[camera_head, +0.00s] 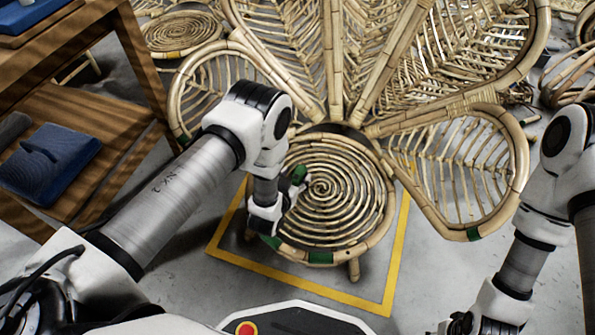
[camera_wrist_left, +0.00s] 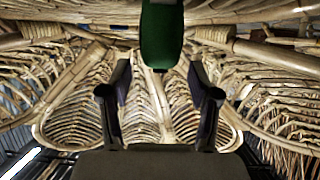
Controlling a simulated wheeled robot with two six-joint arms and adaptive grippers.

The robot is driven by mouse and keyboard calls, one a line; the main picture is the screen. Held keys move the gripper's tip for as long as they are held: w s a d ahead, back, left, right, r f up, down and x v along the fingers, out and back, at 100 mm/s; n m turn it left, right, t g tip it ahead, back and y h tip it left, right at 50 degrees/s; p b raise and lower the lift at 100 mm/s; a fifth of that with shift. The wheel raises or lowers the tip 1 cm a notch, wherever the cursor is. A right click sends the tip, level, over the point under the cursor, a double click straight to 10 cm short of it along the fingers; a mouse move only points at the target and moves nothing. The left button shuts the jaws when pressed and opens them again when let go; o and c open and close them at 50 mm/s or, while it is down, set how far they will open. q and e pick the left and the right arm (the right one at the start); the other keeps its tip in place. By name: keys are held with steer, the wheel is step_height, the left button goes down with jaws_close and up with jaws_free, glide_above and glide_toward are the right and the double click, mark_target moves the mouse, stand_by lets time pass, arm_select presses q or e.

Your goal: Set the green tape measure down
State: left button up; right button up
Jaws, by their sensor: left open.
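The green tape measure (camera_head: 299,174) is at the left part of the round spiral-woven rattan seat (camera_head: 345,196), right beside my left gripper (camera_head: 290,190). In the left wrist view the tape measure (camera_wrist_left: 162,38) shows at the top centre, as a green body with a dark end. My left gripper's two fingers (camera_wrist_left: 160,80) stand apart with a gap between them, and the tape measure lies just past their tips. I cannot tell whether a finger touches it. My right gripper (camera_head: 460,324) is partly cut off at the bottom edge, and its fingers do not show clearly.
The chair's tall rattan back (camera_head: 380,60) fans out behind the seat. A yellow floor line (camera_head: 300,284) frames the chair. A wooden shelf (camera_head: 75,110) with a blue object (camera_head: 48,160) stands at left. More rattan pieces (camera_head: 180,33) lie behind. Grey floor is clear at front right.

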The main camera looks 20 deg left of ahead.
arm_select(q)
steer(key=s+a+g+p, duration=0.1)
steer(key=s, duration=0.3)
steer(key=s+a+r+g+p, duration=0.1)
steer(key=s+a, duration=0.1)
steer(key=s, duration=0.3)
steer(key=s+a+r+g+y+p, duration=0.1)
steer(key=s+g, duration=0.1)
steer(key=s, duration=0.3)
steer(key=shift+s+a, duration=0.15)
steer(key=shift+s, duration=0.05)
steer(key=s+a+r+g, duration=0.1)
steer(key=s+g, duration=0.3)
steer(key=s, duration=0.5)
steer(key=s+a+r+n+g, duration=0.1)
steer(key=s+g, duration=0.4)
steer(key=s, duration=0.5)
steer(key=shift+a+r+g, duration=0.3)
steer(key=shift+a+r, duration=0.15)
steer(key=shift+r, duration=0.1)
